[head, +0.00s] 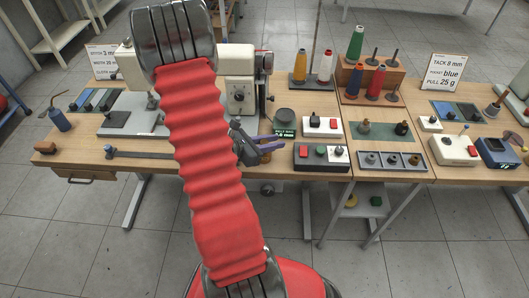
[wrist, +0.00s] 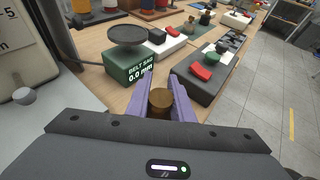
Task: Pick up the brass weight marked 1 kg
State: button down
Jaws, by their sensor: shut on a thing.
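My gripper (wrist: 161,88) has purple fingers and is shut on a brass weight (wrist: 161,104), a short round brown-gold piece between the fingers in the wrist view. Its marking cannot be read. Whether it touches the table or hangs just above it, I cannot tell. In the head view my gripper (head: 262,144) is over the bench left of the button box, and the weight in it is not clearly visible there. The green belt sag gauge (wrist: 128,66), with a dark round pan (wrist: 127,36) on top, stands just beyond the fingers and reads 0.0 mm.
A dark box with red and green buttons (head: 321,158) stands right of my gripper. A white box with a red switch (head: 321,126) is behind it. A green mat (head: 382,131) carries small weights. The sewing machine (head: 238,80) stands behind my arm. The bench's front edge is close.

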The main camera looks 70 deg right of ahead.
jog(key=shift+a+f, duration=0.25)
dwell(0.6)
notch_tip(320, 180, up, 10)
jog(key=shift+d+r, duration=0.15)
jog(key=shift+d, duration=0.05)
dwell(0.6)
jog(key=shift+w, duration=0.1)
dwell(0.5)
